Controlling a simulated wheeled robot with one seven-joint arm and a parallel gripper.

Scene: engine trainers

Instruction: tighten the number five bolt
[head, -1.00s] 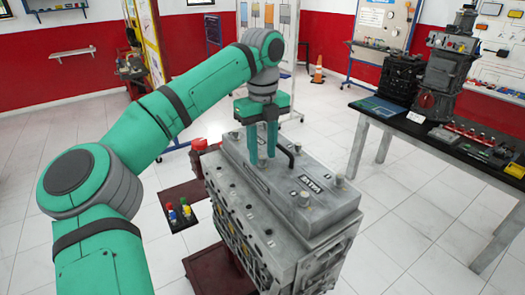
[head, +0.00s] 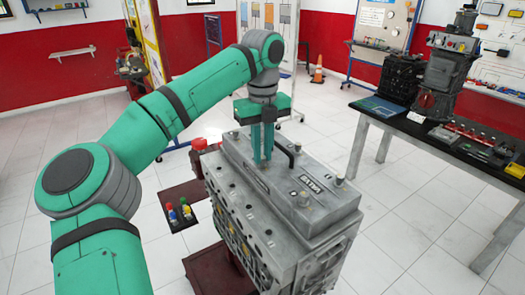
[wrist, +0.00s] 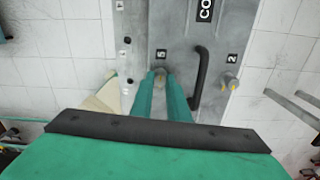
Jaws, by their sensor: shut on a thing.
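The grey engine (head: 300,212) stands in front of me with its raised cover on top. In the wrist view, the number five bolt (wrist: 160,71) shows its yellowish top between my fingertips, just below the "5" label (wrist: 161,54). My gripper (head: 262,160) points straight down and is shut on this bolt; in the head view the fingers hide the bolt. The number two bolt (wrist: 230,82) stands free to the right in the wrist view, below its "2" label.
A black curved handle (wrist: 201,75) rises from the cover close to the right of my fingers. A workbench (head: 440,140) with engine parts stands at right. A small tray (head: 184,218) with coloured pieces sits left of the engine. Open tiled floor lies around.

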